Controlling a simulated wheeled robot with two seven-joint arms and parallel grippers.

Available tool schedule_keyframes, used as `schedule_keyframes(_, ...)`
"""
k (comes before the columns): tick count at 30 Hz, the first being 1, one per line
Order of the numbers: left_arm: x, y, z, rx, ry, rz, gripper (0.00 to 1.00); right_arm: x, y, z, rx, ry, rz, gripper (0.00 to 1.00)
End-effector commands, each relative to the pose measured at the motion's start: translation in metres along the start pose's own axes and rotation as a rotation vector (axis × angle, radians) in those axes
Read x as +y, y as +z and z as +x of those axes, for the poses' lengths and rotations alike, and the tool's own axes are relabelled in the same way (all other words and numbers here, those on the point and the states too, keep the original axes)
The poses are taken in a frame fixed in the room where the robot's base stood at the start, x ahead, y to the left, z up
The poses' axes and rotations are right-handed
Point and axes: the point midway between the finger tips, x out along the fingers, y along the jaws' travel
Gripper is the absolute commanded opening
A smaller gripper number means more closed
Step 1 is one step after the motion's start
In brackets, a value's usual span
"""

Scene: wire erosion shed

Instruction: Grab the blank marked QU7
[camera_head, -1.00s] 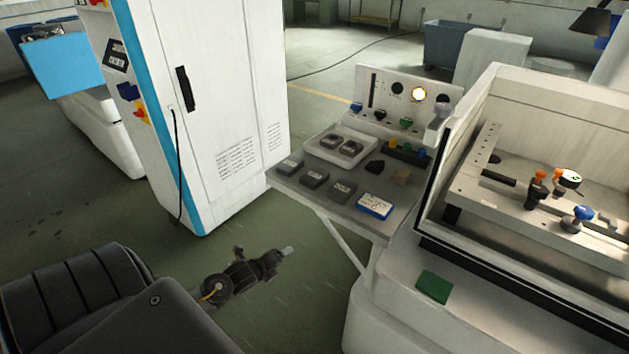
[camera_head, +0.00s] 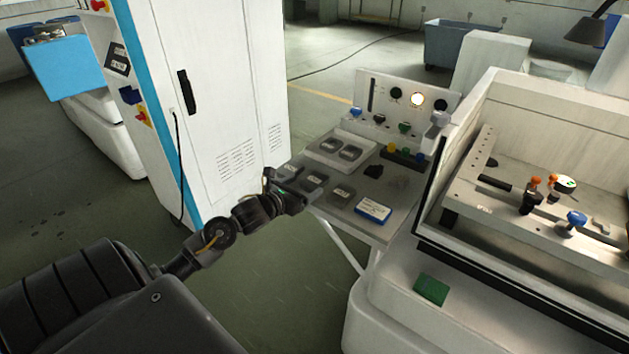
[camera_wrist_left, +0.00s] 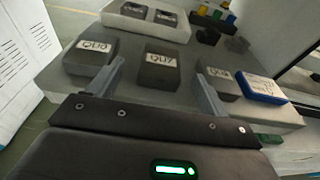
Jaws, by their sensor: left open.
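The blank marked QU7 (camera_wrist_left: 159,72) is a dark grey block with a white label, in the middle of the front row on the grey shelf. In the head view it is the middle front blank (camera_head: 314,180), with its label too small to read. My left gripper (camera_head: 296,197) is open and empty at the shelf's front edge. In the left wrist view its two fingers (camera_wrist_left: 158,86) are spread on either side of QU7's near side, apart from it. A similar labelled blank (camera_wrist_left: 92,53) lies left of it, and another (camera_wrist_left: 222,82) lies right.
A blue-and-white box (camera_head: 373,211) lies at the right end of the row. A pale tray (camera_head: 322,158) with two dark blanks stands behind. A white cabinet (camera_head: 225,120) rises left of the shelf, and the machine tank (camera_head: 520,250) stands right.

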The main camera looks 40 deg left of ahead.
Motion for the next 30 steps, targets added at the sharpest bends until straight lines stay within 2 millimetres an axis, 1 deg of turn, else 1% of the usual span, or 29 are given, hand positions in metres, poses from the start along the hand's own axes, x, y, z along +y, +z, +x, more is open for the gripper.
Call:
schedule_keyframes(3, -0.001, 0.000, 0.007, 0.000, -0.002, 0.000, 0.79, 0.000, 0.000, -0.002, 0.000, 0.000, 0.000, 0.36)
schedule_keyframes(8, -0.001, 0.001, 0.011, 0.000, -0.002, -0.002, 0.79, 0.000, 0.000, -0.004, -0.001, 0.000, 0.000, 0.36)
schedule_keyframes(14, -0.002, 0.003, 0.037, 0.000, 0.000, -0.007, 0.79, 0.000, -0.001, -0.021, -0.001, -0.001, 0.000, 0.36)
schedule_keyframes(18, -0.002, 0.001, 0.054, 0.000, -0.001, -0.004, 0.79, -0.001, -0.002, -0.023, -0.001, -0.002, 0.000, 0.36)
schedule_keyframes(21, -0.002, -0.001, 0.059, 0.001, -0.001, -0.001, 0.79, -0.002, -0.002, -0.024, -0.001, -0.003, 0.001, 0.36)
schedule_keyframes(27, -0.002, -0.001, 0.060, 0.001, -0.002, 0.000, 0.79, -0.004, -0.002, -0.023, 0.000, -0.005, 0.001, 0.36)
schedule_keyframes(29, -0.002, -0.001, 0.060, 0.001, -0.002, 0.000, 0.72, -0.004, -0.002, -0.023, 0.000, -0.005, 0.002, 0.36)
schedule_keyframes(30, -0.002, -0.001, 0.060, 0.001, -0.002, 0.000, 0.67, -0.004, -0.002, -0.023, 0.000, -0.005, 0.002, 0.36)
